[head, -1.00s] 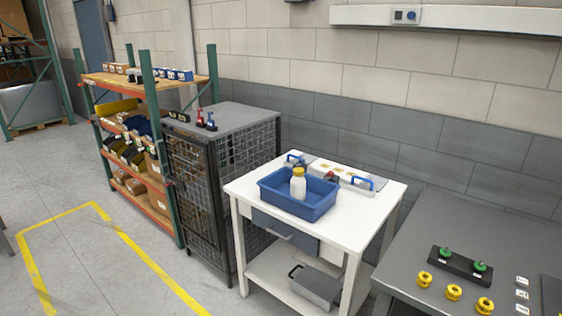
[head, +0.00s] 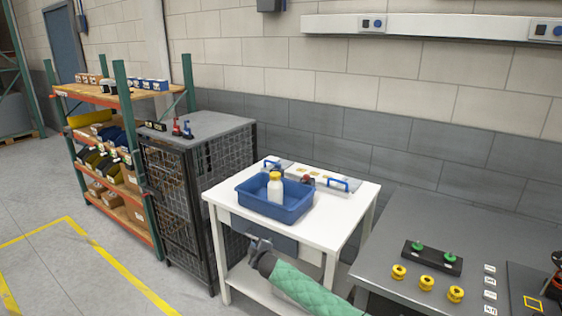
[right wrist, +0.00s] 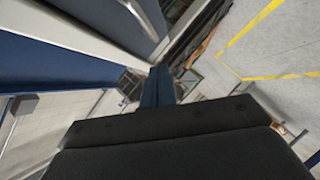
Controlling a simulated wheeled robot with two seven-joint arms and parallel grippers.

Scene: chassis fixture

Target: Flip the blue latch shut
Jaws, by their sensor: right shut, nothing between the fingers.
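A small blue upright piece that looks like the blue latch (head: 187,130) stands on the grey top of the mesh cage, beside a similar red one (head: 176,127). It is too small to tell whether it is flipped open or shut. Blue handles (head: 338,184) also show on the pale fixture at the back of the white table. My right gripper (head: 256,241) is in front of the white table, below its top and apart from the latch. In the right wrist view its fingers (right wrist: 157,88) are together and empty. My left gripper is out of view.
The white table (head: 325,222) holds a blue bin (head: 255,201) with a white, yellow-capped bottle (head: 275,188). A mesh cage (head: 180,200) and a shelf rack (head: 130,97) stand left. A grey bench (head: 400,258) with yellow and green parts is at right. The floor at left is clear.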

